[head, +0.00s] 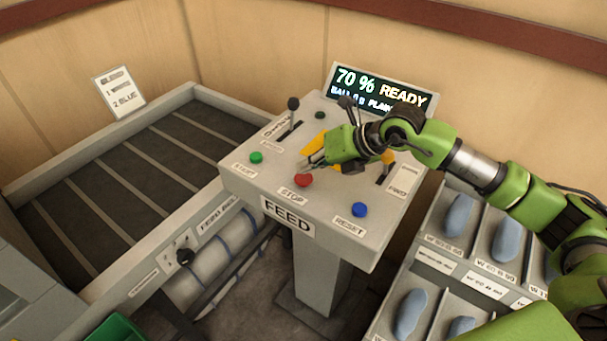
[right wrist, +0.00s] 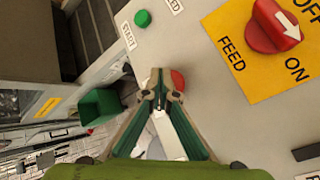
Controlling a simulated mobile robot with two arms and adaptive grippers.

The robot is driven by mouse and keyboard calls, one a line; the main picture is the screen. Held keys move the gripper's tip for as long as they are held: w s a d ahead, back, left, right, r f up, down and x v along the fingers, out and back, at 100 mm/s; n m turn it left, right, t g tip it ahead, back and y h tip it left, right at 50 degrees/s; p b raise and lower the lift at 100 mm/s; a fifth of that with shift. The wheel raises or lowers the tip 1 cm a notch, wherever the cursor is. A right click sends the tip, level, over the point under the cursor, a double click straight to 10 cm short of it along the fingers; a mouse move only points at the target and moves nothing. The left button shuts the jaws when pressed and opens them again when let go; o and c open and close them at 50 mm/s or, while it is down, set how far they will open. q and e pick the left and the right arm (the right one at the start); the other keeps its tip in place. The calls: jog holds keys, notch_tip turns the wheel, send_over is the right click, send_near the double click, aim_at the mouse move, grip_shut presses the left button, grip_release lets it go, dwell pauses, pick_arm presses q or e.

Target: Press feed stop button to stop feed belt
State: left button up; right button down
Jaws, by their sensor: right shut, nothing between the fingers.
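The red stop button (head: 303,180) sits on the sloped grey top of the feed console (head: 262,185), above a STOP label. My right gripper (head: 301,166) is shut and empty, with its tips just behind the button in the head view. In the right wrist view the closed fingertips (right wrist: 161,92) partly cover the red button (right wrist: 178,80), which shows at their right side. I cannot tell whether the tips touch it. The feed belt (head: 120,180) lies to the left with dark slats. My left gripper is not in view.
A green start button (head: 256,157) and a blue reset button (head: 359,209) flank the stop button. A red rotary knob (right wrist: 270,30) sits on a yellow ON/OFF plate. A display (head: 378,92) behind reads 70 % READY. Bins with blue pillows (head: 508,240) stand at right.

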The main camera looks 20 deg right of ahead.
aim_at(307, 179)
jog(key=shift+r, duration=0.1)
jog(key=shift+r+p, duration=1.35)
jog(key=shift+r, duration=1.2)
jog(key=shift+f, duration=0.15)
